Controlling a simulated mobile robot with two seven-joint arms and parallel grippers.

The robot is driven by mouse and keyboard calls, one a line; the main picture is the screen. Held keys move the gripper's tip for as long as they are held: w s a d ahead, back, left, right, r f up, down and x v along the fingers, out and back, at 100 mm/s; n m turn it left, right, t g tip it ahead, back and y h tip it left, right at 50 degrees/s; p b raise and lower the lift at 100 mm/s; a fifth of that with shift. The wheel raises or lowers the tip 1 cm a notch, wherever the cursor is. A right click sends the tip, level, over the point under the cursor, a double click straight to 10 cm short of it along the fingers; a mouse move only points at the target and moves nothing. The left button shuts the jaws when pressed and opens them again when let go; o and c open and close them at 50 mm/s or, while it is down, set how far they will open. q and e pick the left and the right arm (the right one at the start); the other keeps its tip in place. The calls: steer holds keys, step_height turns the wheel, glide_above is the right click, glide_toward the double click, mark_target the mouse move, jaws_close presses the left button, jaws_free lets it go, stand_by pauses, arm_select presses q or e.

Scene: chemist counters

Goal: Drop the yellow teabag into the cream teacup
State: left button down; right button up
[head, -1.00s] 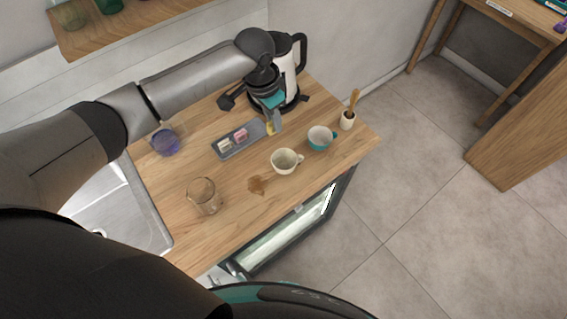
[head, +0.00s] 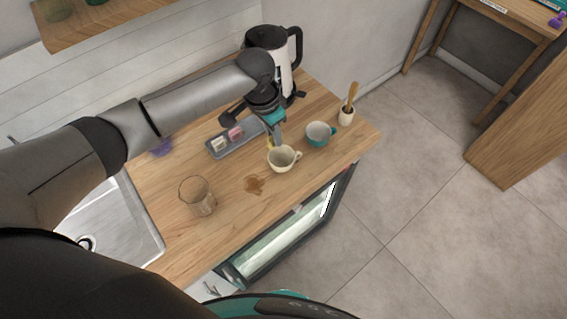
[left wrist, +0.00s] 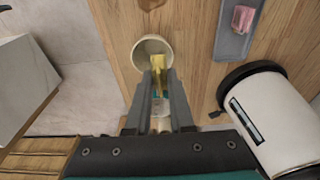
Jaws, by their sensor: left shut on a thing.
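The cream teacup (head: 283,162) stands upright on the wooden counter, with its handle to the right in the head view. My left gripper (head: 276,138) is just behind the cup's far rim in that view, shut on the yellow teabag (head: 269,143). In the left wrist view my left fingers (left wrist: 159,76) pinch the yellow teabag (left wrist: 157,76), which overlaps the near rim of the cream teacup (left wrist: 146,45). I cannot tell whether the teabag touches the rim. My right gripper is not in view.
A teal cup (head: 317,132) stands right of the cream cup, with a whisk holder (head: 346,117) beyond. A grey tray (head: 216,153) holds pink and pale teabags. The kettle (head: 285,75) is behind my gripper. A glass beaker (head: 198,196) and a brown spill (head: 254,184) are to the left.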

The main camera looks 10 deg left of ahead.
arm_select(q)
steer(key=shift+f, duration=0.35)
steer(key=c, duration=0.7)
jaws_free()
steer(key=shift+r, duration=0.1)
step_height(320, 180, up, 15)
steer(key=s+a, duration=0.1)
steer(key=shift+s+a, duration=0.2)
steer(key=shift+s, duration=0.2)
steer(key=shift+s, duration=0.1)
